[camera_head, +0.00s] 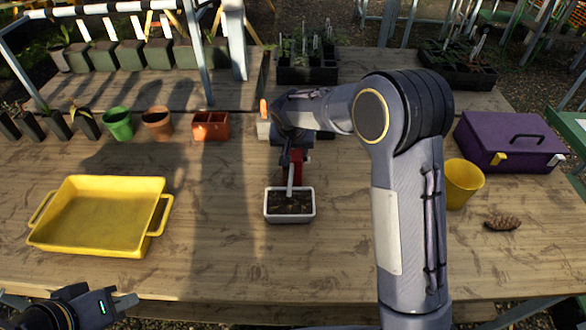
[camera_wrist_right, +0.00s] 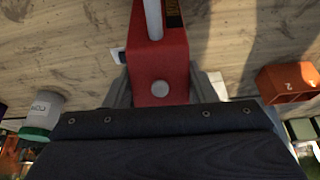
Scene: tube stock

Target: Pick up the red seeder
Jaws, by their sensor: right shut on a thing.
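The red seeder (camera_head: 297,167) is upright beneath my right gripper (camera_head: 293,152), near the middle of the table. It also shows in the right wrist view (camera_wrist_right: 158,65) as a red body with a pale tube and a round grey button. My right gripper's fingers stand on both sides of the red body and are shut on it. The seeder's pale tube reaches down over a white planter (camera_head: 267,217) of dark soil; whether it touches the soil I cannot tell. My left gripper (camera_head: 124,300) is at the bottom left, away from the seeder, its jaw opening unclear.
A yellow tray (camera_head: 95,243) lies at left. Green (camera_head: 118,124), brown (camera_head: 157,123) and orange (camera_head: 210,125) containers stand behind. A yellow pot (camera_head: 462,184), pinecone (camera_head: 502,223) and purple box (camera_head: 505,143) are at right. The front middle of the table is clear.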

